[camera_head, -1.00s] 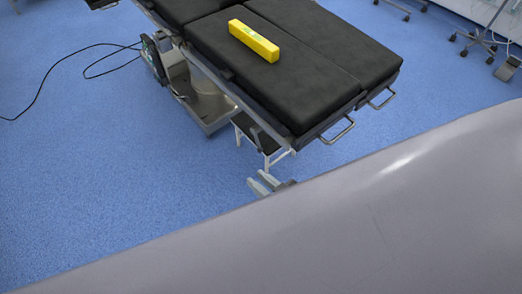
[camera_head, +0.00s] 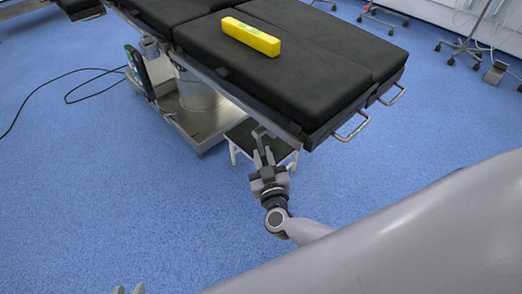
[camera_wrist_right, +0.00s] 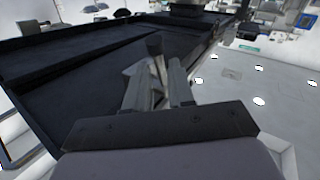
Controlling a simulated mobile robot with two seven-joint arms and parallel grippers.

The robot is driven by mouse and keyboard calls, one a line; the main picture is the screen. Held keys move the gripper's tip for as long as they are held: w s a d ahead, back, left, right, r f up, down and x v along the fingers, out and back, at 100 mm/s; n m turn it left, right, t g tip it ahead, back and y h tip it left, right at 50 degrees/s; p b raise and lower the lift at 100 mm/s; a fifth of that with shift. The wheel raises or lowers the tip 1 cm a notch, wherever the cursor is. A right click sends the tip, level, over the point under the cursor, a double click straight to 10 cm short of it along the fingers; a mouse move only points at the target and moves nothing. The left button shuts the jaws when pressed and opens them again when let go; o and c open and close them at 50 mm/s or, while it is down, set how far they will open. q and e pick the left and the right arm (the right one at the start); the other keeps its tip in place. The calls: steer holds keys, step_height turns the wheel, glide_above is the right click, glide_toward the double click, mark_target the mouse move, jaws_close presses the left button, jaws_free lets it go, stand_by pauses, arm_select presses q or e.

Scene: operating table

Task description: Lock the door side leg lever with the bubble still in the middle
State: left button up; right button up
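The yellow spirit level (camera_head: 250,37) lies on the black table top (camera_head: 300,85) in the head view. Its green windows show, but the bubble is too small to tell. My right gripper (camera_head: 263,153) is below the near end of the table, fingers pointing up toward the table edge, apart. In the right wrist view a dark-tipped lever (camera_wrist_right: 154,43) stands at or between the fingertips of my right gripper (camera_wrist_right: 160,75); I cannot tell whether they touch it. Only the fingertips of my left gripper (camera_head: 129,289) show at the bottom edge, apart, with nothing seen between them.
A small stool (camera_head: 240,140) stands under the table end near my right gripper. Metal handles (camera_head: 352,128) stick out from the table end. The table's base (camera_head: 195,115) and a cable (camera_head: 75,85) are on the left.

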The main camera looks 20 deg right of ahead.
mark_target(261, 150)
steer(key=shift+b+x, duration=0.35)
steer(key=shift+x, duration=0.85)
arm_select(q)
steer(key=shift+w+d+r+t, duration=0.3)
steer(key=shift+w+d+r, duration=0.15)
steer(key=shift+w+d, duration=0.15)
arm_select(e)
steer(key=shift+w+d, duration=0.1)
steer(key=shift+w, duration=0.45)
